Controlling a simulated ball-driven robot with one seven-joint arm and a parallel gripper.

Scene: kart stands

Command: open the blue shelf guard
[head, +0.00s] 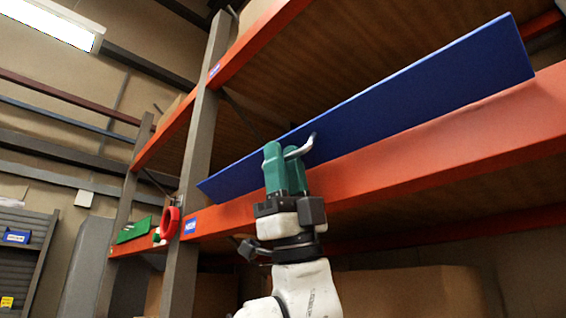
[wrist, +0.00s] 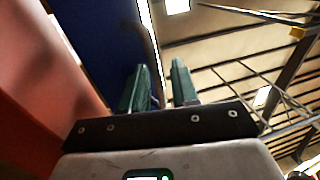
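The blue shelf guard (head: 420,92) is a long flat panel along the upper side of an orange shelf beam in the head view. It fills the upper left of the wrist view (wrist: 95,40). A curved grey handle (head: 301,149) sticks out from its face. My gripper (head: 285,165) has green fingers and is at this handle, in front of the panel. In the wrist view the fingers (wrist: 160,85) are apart, and the handle (wrist: 151,50) runs down between them, close to the left finger. Whether they touch the handle cannot be told.
The orange beam (head: 450,140) runs just below the guard, and a grey upright (head: 192,150) stands left of it. A red ring-shaped object (head: 170,222) and a green panel (head: 134,230) are further left. Cardboard boxes (head: 400,292) stand under the shelf.

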